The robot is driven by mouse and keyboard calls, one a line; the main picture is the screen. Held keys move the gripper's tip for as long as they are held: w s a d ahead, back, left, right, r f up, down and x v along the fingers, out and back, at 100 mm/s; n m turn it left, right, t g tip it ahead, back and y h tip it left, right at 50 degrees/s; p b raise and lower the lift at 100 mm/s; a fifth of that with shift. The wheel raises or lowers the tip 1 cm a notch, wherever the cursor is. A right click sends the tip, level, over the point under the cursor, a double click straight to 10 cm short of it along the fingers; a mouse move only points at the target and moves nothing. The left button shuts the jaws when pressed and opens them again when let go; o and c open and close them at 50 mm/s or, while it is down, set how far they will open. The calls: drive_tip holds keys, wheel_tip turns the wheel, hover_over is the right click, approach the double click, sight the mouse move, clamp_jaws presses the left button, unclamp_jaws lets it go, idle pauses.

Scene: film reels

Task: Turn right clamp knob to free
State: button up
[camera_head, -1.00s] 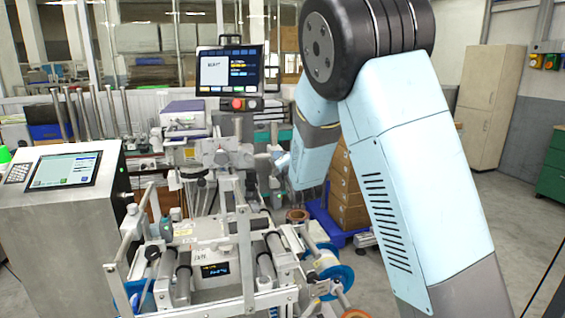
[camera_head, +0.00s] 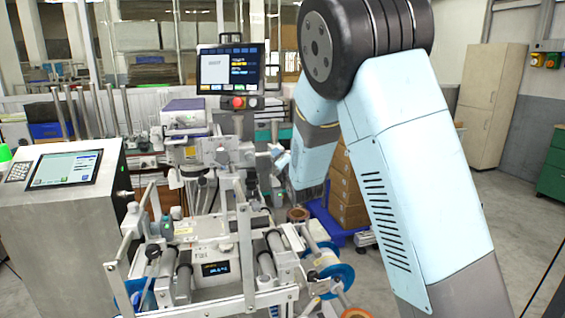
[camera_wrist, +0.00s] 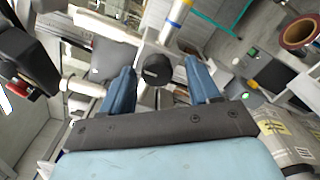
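In the wrist view a dark round knob (camera_wrist: 157,70) sits on a pale metal part, between the two blue fingers of my gripper (camera_wrist: 161,66). My gripper is open, with a visible gap between each finger and the knob. I cannot tell how deep the knob lies between the fingers. In the head view my gripper (camera_head: 282,160) is small and partly hidden by my own arm, beside the upper part of the reel machine (camera_head: 218,156). The knob cannot be made out clearly there.
A monitor with a red button (camera_head: 238,103) stands above the machine. Rollers and blue reels (camera_head: 338,278) fill its lower front. A steel cabinet with a touch panel (camera_head: 64,169) stands at the left. Stacked boxes (camera_head: 346,185) are behind my arm. Open floor lies at the right.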

drive_tip(key=v, duration=1.3)
drive_tip(key=shift+s, duration=0.35)
drive_tip(key=shift+d, duration=0.15)
drive_tip(key=s+d+r+m+g+h, duration=0.1)
drive_tip(key=s+d+r+m+g, duration=0.2)
drive_tip(key=d+m, duration=0.35)
drive_tip(key=s+d+r+m+g+h, duration=0.1)
drive_tip(key=s+d+m+g, duration=0.2)
drive_tip(key=s+d+m, duration=0.4)
drive_tip(key=s+d+r+m+g+h, duration=0.1)
drive_tip(key=s+d+m+g, duration=0.2)
drive_tip(key=s+m, duration=0.4)
drive_tip(key=s+d+r+m+g+h, duration=0.1)
drive_tip(key=s+m, duration=0.6)
drive_tip(key=s, duration=0.7)
drive_tip(key=d+g+h, duration=0.1)
drive_tip(key=d, duration=0.1)
drive_tip(key=shift+s+d+m+g, duration=0.2)
drive_tip(key=shift+d+m+g, duration=0.15)
drive_tip(key=shift+g, duration=0.05)
